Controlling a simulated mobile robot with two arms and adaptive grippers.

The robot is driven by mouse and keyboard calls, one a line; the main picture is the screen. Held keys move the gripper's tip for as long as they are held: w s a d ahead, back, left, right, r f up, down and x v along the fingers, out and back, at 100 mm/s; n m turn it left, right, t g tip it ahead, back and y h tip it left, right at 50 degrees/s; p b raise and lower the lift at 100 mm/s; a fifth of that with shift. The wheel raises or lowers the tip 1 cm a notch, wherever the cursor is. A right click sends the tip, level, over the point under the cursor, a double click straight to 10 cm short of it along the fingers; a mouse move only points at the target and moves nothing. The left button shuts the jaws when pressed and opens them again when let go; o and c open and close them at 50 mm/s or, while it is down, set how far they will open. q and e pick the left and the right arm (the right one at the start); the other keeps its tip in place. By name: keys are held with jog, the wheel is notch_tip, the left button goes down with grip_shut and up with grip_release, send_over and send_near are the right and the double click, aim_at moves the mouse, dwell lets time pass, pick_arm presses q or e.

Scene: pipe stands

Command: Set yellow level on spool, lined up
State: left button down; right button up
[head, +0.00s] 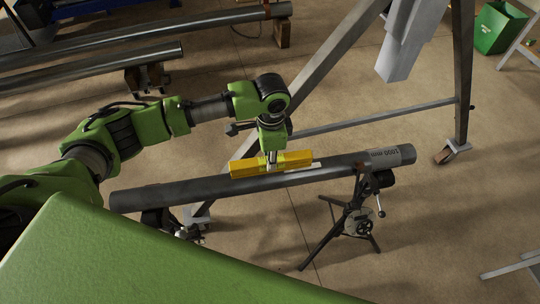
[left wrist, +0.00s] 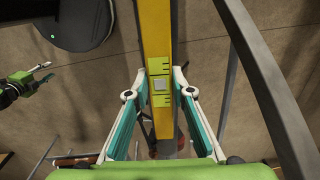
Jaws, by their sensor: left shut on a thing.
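The yellow level (head: 245,168) is a long bar with a pale window and black marks, which shows in the left wrist view (left wrist: 157,30). My left gripper (head: 271,163) is shut on its middle, one finger on each side. The spool (head: 200,188) is a dark grey pipe marked "1000 mm", lying across stands. In the head view the level runs roughly along the spool, at its upper edge; I cannot tell if they touch. In the left wrist view the level hides what is directly below. A green and black gripper, apparently my right (left wrist: 42,74), shows there with parted fingers.
A tripod stand (head: 355,208) holds the spool's right end; another stand (head: 172,222) is under the left part. A grey metal frame (head: 325,75) rises behind the spool. More pipes (head: 95,72) lie at the upper left. A green bin (head: 498,28) stands far right.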

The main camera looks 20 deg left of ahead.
dwell(0.5)
pick_arm(q)
jog(key=shift+f, duration=0.3)
jog(key=shift+f+b, duration=0.3)
jog(key=shift+f, duration=0.4)
jog(key=shift+f, duration=0.45)
dwell(0.9)
jog(key=c, duration=2.4)
grip_release()
jog(key=shift+c, duration=0.2)
jog(key=o, duration=0.3)
jog(key=o, duration=0.6)
